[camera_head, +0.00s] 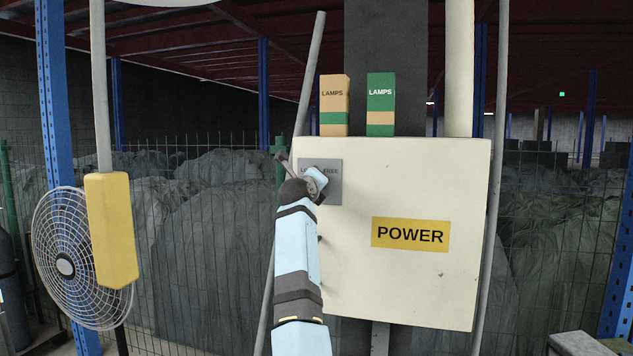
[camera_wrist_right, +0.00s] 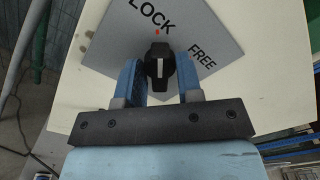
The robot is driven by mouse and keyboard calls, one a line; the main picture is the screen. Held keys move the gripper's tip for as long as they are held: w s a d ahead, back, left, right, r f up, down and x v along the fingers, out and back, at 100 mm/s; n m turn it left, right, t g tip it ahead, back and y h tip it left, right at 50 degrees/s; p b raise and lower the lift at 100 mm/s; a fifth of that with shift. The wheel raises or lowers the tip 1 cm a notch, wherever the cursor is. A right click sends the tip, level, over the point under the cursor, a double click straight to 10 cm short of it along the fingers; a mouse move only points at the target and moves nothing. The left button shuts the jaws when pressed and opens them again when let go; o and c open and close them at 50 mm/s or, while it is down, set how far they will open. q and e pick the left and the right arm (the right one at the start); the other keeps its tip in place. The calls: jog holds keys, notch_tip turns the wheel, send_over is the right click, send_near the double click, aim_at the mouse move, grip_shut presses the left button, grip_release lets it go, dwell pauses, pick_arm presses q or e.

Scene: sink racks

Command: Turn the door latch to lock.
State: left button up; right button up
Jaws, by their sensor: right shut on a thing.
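The grey latch plate (camera_head: 333,190) is on the upper left of a cream power box (camera_head: 440,280). The right wrist view shows its words LOCK and FREE and a small red mark beside LOCK. The latch (camera_wrist_right: 159,62) is a black knob with a white stripe. The stripe runs up the picture, roughly in line with the red mark. My right gripper (camera_wrist_right: 161,82) is shut on the latch, one blue finger on each side. In the head view my right gripper (camera_head: 315,182) covers the latch and part of the plate. My left gripper is not in view.
Two LAMPS cartons, one tan (camera_head: 334,105) and one green (camera_head: 380,105), stand at the box's top edge. A yellow box (camera_head: 111,230) on a pole and a fan (camera_head: 65,264) are at the left. Wire fencing and covered heaps are behind.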

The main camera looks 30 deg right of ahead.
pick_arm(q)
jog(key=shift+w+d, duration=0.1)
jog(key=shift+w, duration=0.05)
pick_arm(e)
jog(key=shift+n, duration=0.4)
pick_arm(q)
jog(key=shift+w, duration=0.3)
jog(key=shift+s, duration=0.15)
pick_arm(e)
jog(key=o, duration=0.9)
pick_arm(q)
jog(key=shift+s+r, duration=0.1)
